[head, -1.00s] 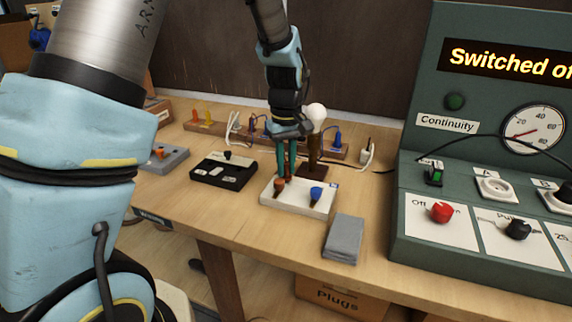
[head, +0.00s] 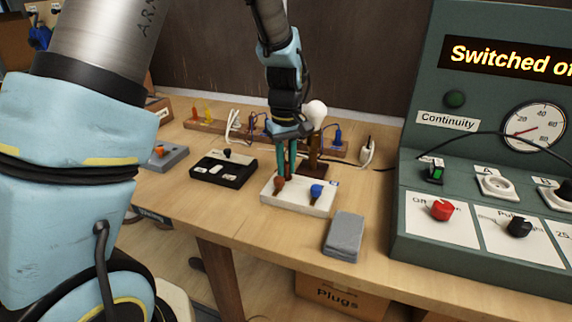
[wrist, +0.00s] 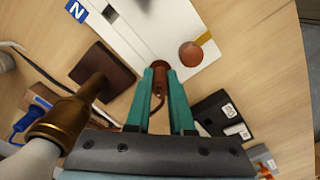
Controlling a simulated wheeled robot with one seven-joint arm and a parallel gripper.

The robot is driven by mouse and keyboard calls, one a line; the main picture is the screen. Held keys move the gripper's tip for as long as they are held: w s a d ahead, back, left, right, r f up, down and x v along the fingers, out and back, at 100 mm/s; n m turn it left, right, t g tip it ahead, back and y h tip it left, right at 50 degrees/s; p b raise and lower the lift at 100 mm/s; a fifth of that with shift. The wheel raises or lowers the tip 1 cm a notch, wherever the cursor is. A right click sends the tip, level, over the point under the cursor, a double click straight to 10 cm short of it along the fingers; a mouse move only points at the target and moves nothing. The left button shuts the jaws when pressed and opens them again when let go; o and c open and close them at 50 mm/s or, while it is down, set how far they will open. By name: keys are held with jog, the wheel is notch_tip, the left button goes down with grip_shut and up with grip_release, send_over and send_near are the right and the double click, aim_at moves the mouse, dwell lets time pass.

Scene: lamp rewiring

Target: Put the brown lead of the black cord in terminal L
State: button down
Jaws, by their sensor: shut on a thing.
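The white terminal block (head: 296,207) lies on the bench with a brown knob (head: 278,184) and a blue knob (head: 317,191). In the wrist view the block (wrist: 128,33) has a blue N label (wrist: 76,10), and the round brown knob (wrist: 191,54) is right of my fingers. My gripper (head: 287,175) has its teal fingers down at the block, just behind the brown knob. In the wrist view my gripper (wrist: 163,72) is shut on the brown lead (wrist: 157,103), at the block's edge. The fingertips hide the lead's end, so I cannot tell whether it is inside the terminal.
A lamp with a white bulb (head: 316,112) stands close behind the block. In the wrist view its brass holder (wrist: 68,121) is near my fingers. A black tester (head: 223,170) is left, a grey box (head: 344,237) in front right. The green test panel (head: 480,115) stands right.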

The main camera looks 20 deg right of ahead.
aim_at(286, 163)
jog(key=shift+f, duration=0.15)
jog(key=c, duration=0.7)
grip_release()
notch_tip(286, 163, up, 11)
jog(key=shift+f+b, duration=0.1)
jog(key=shift+b, duration=0.95)
jog(key=w+a+f, duration=0.2)
jog(key=a+f, duration=0.1)
jog(key=a, duration=1.1)
jog(key=s+a+f, duration=0.2)
jog(key=s+a, duration=0.1)
jog(key=a, duration=0.5)
jog(key=s+a+f+m+t, duration=0.1)
jog(key=s+a+f, duration=0.1)
jog(key=a, duration=0.6)
jog(key=shift+s+m+t, duration=0.3)
jog(key=shift+s, duration=0.2)
